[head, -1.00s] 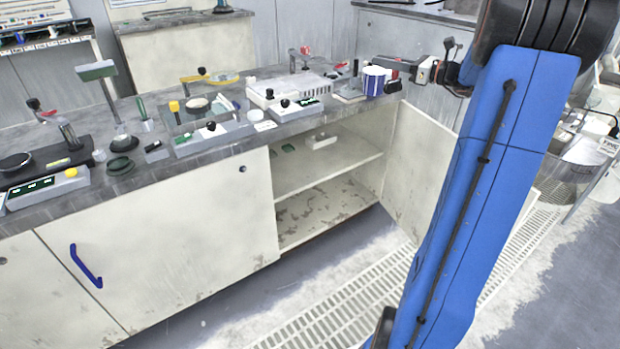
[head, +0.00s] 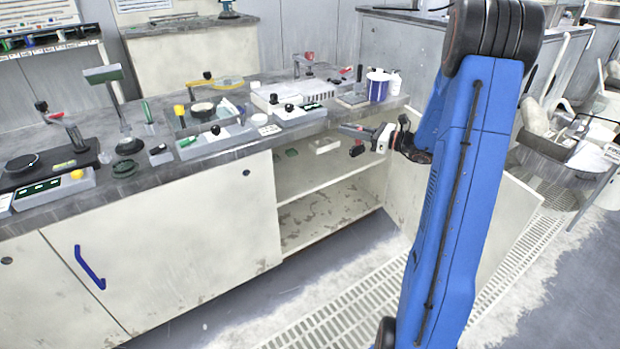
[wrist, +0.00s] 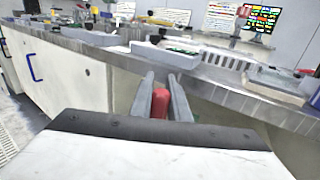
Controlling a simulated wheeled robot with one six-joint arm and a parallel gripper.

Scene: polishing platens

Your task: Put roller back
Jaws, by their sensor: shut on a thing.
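My gripper (head: 355,135) is in front of the open cupboard, near the level of the counter edge, with its fingers pointing left in the head view. In the wrist view my gripper (wrist: 162,92) has its two grey fingers closed on a red piece (wrist: 160,103), which looks like the roller's handle. In the head view a small dark and red part of the roller (head: 357,150) shows just below the fingers. The rest of the roller is hidden or too small to tell.
The grey counter (head: 222,150) is crowded with instruments, and a blue and white tub (head: 377,88) stands near its right end. The cupboard shelf (head: 325,175) holds a white box (head: 324,145). The open door (head: 405,190) stands right of it. A floor grating (head: 340,310) lies in front.

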